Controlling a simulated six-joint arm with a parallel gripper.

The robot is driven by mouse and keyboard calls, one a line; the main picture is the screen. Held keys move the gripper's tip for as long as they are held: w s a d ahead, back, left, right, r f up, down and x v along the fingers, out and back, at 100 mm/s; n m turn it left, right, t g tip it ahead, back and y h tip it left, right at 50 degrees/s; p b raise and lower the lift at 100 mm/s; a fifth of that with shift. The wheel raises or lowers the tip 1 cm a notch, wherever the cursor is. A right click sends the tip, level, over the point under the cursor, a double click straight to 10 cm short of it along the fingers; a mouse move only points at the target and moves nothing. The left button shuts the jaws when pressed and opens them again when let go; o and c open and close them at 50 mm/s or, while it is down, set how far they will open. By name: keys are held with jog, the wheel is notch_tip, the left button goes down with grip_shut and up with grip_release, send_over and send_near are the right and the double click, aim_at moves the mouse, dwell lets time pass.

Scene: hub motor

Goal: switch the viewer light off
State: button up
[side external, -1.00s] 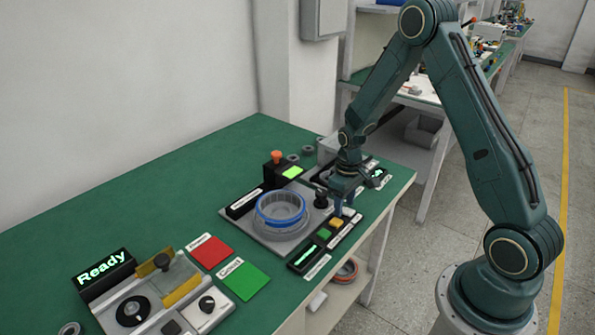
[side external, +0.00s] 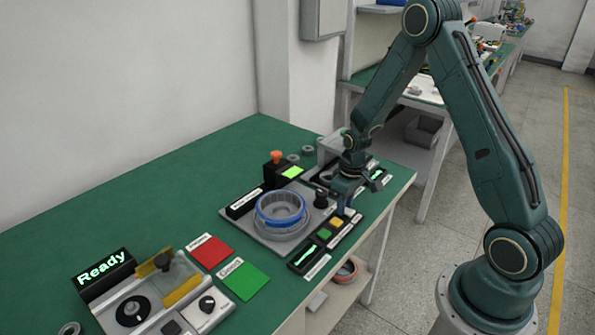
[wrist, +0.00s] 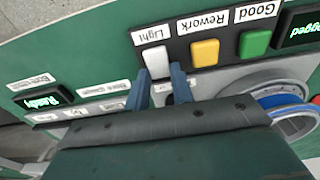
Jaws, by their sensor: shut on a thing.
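The white light switch (wrist: 157,60) is on a dark strip beside the "Light" label (wrist: 151,34) in the wrist view. My gripper (wrist: 162,76) has its two blue-grey fingers on either side of the switch, shut on it. In the side view my gripper (side external: 342,205) points down at the end of the button strip, and the arm above hides part of that area. Which way the switch is set is too small to tell.
A yellow "Rework" button (wrist: 204,53) and a green "Good" button (wrist: 254,44) sit beside the switch. The hub motor with its blue ring (side external: 280,208) stands close by on a grey plate. A "Ready" display (side external: 103,268) stands at the front left.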

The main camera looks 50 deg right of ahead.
jog(key=shift+s+t, duration=0.3)
jog(key=shift+t, duration=0.8)
jog(key=o, duration=1)
jog(key=shift+r, duration=0.2)
jog(key=shift+s+v, duration=0.1)
jog(key=shift+v, duration=3.3)
jog(key=shift+s+v, duration=0.15)
jog(key=shift+v, duration=3.25)
